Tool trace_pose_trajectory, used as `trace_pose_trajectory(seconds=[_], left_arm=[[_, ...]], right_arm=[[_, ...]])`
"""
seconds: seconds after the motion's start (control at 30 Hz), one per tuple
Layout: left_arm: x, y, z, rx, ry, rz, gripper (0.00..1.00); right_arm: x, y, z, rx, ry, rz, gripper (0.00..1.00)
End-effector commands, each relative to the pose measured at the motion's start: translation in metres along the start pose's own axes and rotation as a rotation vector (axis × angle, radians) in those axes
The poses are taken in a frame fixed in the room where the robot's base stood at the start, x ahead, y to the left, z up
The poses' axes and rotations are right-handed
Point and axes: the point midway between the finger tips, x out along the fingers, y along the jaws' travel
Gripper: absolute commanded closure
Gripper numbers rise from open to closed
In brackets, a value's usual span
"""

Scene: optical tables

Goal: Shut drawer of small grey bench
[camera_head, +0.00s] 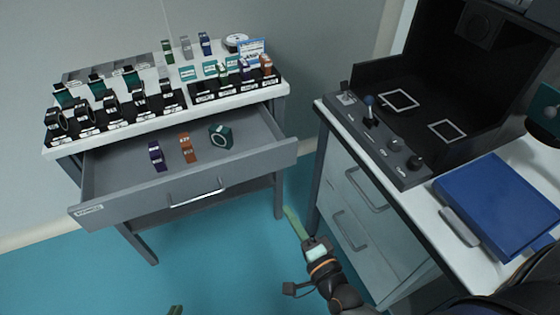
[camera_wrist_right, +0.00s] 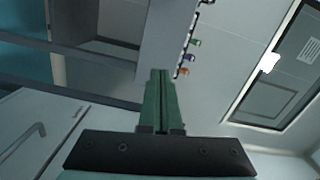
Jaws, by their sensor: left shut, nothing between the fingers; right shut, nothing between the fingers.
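The small grey bench (camera_head: 280,90) stands at the left in the head view. Its drawer (camera_head: 115,205) is pulled out toward me and open. Its front has a bar handle (camera_head: 197,192). A purple piece (camera_head: 156,156), an orange piece (camera_head: 188,148) and a dark green ring mount (camera_head: 220,137) lie inside. My right gripper (camera_head: 289,211) is shut and empty, to the right of the drawer front and apart from it. Its shut green fingers (camera_wrist_right: 160,73) also show in the right wrist view. Only the green tip of my left gripper (camera_head: 175,310) shows at the bottom edge, shut, in front of the drawer.
Many mounts and small coloured pieces stand on the bench top. A white-topped cabinet (camera_head: 345,190) stands at the right, close to my right gripper, with a black open box (camera_head: 440,75) and a blue case (camera_head: 497,205). The blue floor (camera_head: 85,275) before the drawer is clear.

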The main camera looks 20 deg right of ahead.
Motion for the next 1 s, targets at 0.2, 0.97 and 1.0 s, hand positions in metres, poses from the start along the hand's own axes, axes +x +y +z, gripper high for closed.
trace_pose_trajectory(seconds=[0.2,0.97,1.0], left_arm=[[-0.002,0.004,0.01,-0.015,-0.047,0.008,1.0],[0.004,0.002,0.017,-0.013,-0.043,0.005,1.0],[0.004,0.002,0.017,-0.013,-0.043,0.005,1.0]], right_arm=[[0.006,0.003,-0.013,0.173,0.066,-0.008,1.0],[0.132,0.004,-0.02,0.167,0.064,-0.007,1.0],[0.135,0.004,-0.021,0.167,0.064,-0.006,1.0]])
